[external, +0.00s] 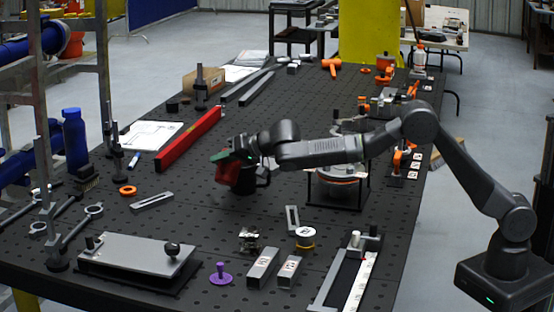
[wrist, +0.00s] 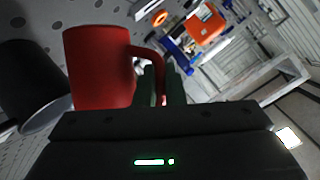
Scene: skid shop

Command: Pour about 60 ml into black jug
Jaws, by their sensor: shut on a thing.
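A red mug (external: 228,174) is held by my gripper (external: 224,157) near the middle of the dark perforated table. In the wrist view my gripper's fingers (wrist: 161,80) close on the handle of the red mug (wrist: 98,70).
A long red bar (external: 189,140) lies to the left. A black-framed stand with an orange-rimmed disc (external: 337,179) is to the right, under my arm. Metal blocks (external: 263,267) and a purple knob (external: 220,274) lie in front. Some bare table surrounds the jug.

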